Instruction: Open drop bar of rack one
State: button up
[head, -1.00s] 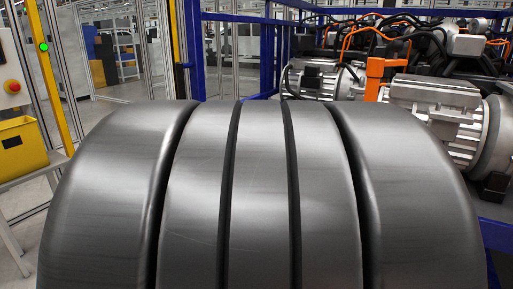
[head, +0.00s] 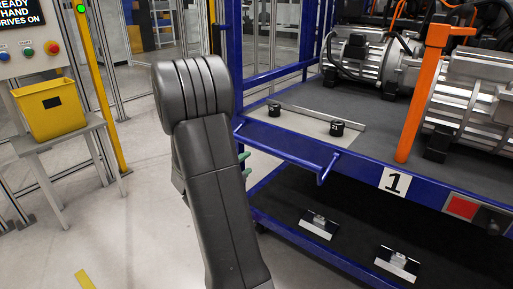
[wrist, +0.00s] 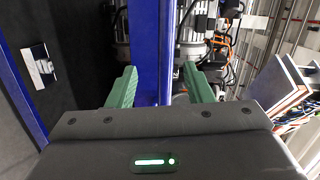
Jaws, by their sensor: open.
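Rack one is the blue-framed rack with a white "1" plate (head: 395,181) on its front edge. A blue bar (head: 285,142) with a bent end runs along its left front; I cannot tell for sure that it is the drop bar. My gripper (head: 244,165) is mostly hidden behind my arm in the head view, with only green fingertips showing by the rack's left corner. In the wrist view my gripper (wrist: 160,85) is open, and a blue bar (wrist: 150,50) passes between its green fingers in the picture. Contact cannot be told.
An orange post (head: 420,95) stands on the rack's front edge before silver drive units (head: 360,65). Two black knobs sit on the upper shelf's left end. The lower shelf (head: 350,215) holds small metal blocks. A yellow bin (head: 50,110) stands at left. Floor is clear at front left.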

aim_at(261, 149)
jog(key=w+d+m, duration=0.1)
jog(key=w+d, duration=0.1)
jog(key=w, duration=0.1)
jog(key=w+d+h, duration=0.1)
jog(key=w+d, duration=0.1)
jog(key=w, duration=0.2)
jog(key=w+d+m+h, duration=0.1)
jog(key=w, duration=0.2)
jog(key=shift+w+d+r+m, duration=0.15)
jog(key=shift+w+d+m, duration=0.15)
jog(key=shift+d, duration=0.1)
jog(key=shift+c, duration=0.5)
grip_shut()
jog(key=shift+r, duration=0.15)
